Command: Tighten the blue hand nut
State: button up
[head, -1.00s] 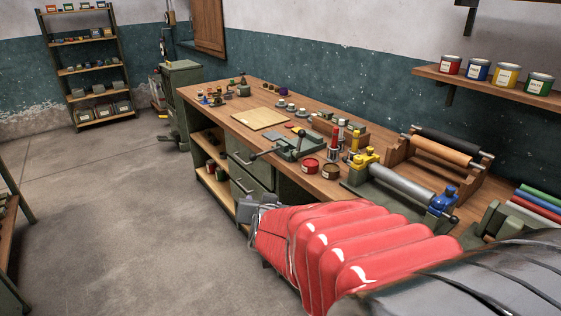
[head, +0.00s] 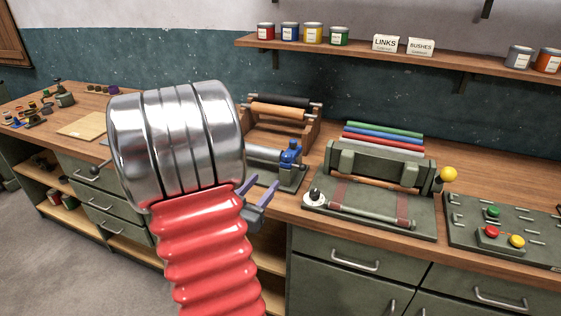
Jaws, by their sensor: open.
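The blue hand nut (head: 291,155) sits at the right end of a grey roller (head: 262,153) on a green-based fixture (head: 284,180) on the bench. It looks upright, with a dark knob or handle beside it. The roller's left end is hidden behind my arm. My gripper (head: 259,190) is in front of the fixture, below and to the left of the blue nut, near the bench's front edge. Its two purplish fingers are spread apart with nothing between them, and it does not touch the nut.
A wooden rack with black and orange rollers (head: 277,112) stands behind the fixture. To its right are a green press (head: 375,190) with a yellow ball knob and a button panel (head: 508,230). A shelf with paint tins (head: 313,33) hangs above. My red arm covers the bench's middle.

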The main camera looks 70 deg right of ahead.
aim_at(284, 158)
dwell(0.3)
jog(key=d, duration=0.4)
jog(key=s+d, duration=0.1)
jog(key=d, duration=0.4)
jog(key=s+d, duration=0.1)
jog(key=d, duration=0.3)
jog(key=shift+s+d, duration=0.2)
jog(key=shift+d, duration=0.1)
jog(key=shift+c, duration=0.3)
jog(key=c, duration=1)
jog(key=shift+w+d+r+m+g+y, duration=0.1)
jog(key=shift+w+m+g+y, duration=0.15)
jog(key=shift+m+g, duration=0.6)
jog(key=shift+g, duration=0.35)
jog(key=o, duration=1.1)
jog(key=shift+c, duration=0.2)
